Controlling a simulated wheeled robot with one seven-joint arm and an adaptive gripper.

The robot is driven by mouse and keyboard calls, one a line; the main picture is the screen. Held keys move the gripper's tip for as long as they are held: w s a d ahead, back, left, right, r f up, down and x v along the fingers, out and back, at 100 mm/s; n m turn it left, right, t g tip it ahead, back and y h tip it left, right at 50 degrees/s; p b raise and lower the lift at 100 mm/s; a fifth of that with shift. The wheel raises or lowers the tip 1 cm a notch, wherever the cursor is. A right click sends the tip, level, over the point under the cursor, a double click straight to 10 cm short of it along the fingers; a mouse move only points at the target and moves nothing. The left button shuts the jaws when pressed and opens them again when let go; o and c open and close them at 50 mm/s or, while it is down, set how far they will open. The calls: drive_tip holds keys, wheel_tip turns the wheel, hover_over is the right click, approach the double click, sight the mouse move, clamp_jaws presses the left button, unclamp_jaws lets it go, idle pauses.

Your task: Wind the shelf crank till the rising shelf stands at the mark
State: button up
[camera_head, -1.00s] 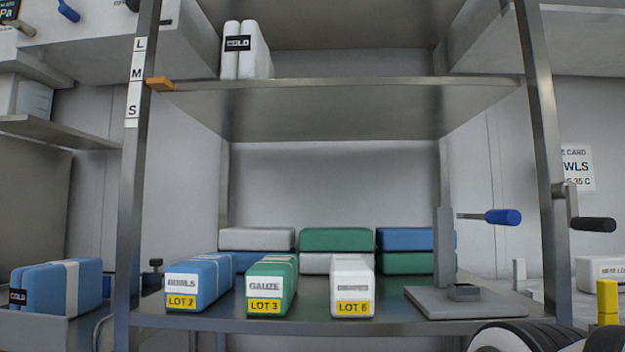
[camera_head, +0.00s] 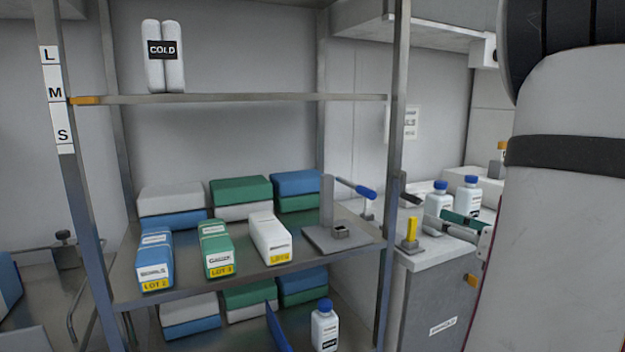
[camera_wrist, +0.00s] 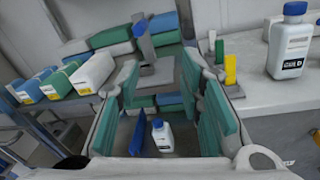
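The rising shelf (camera_head: 240,99) is a grey metal board in the rack. Its orange pointer (camera_head: 86,100) stands beside the M on the white L-M-S scale (camera_head: 56,98) on the left post. The shelf crank's black handle (camera_head: 410,197) shows just right of the right front post, partly hidden by it. My gripper (camera_head: 462,220) is right of the crank, apart from it, in front of the side counter. In the wrist view my gripper (camera_wrist: 170,105) has its green pads wide apart, with nothing held. I cannot make out the crank there.
A white COLD pack (camera_head: 164,55) stands on the rising shelf. Lot packs and a press with a blue lever (camera_head: 357,188) are on the shelf below. A yellow block (camera_head: 411,232) and white bottles (camera_head: 438,200) stand on the counter (camera_head: 440,258). A bottle (camera_head: 324,327) stands lower down.

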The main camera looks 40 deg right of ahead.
sight(419, 201)
drive_tip(key=w+d, duration=0.2)
drive_tip(key=w, duration=0.1)
drive_tip(key=w+d+m+h, duration=0.1)
drive_tip(key=w, duration=0.3)
drive_tip(key=w+d+m+h, duration=0.1)
drive_tip(key=w+d, duration=0.1)
drive_tip(key=w, duration=0.1)
drive_tip(key=shift+w+d+r+b, duration=0.2)
drive_tip(key=shift+d+r+b, duration=0.1)
drive_tip(key=shift+d+b, duration=0.05)
clamp_jaws()
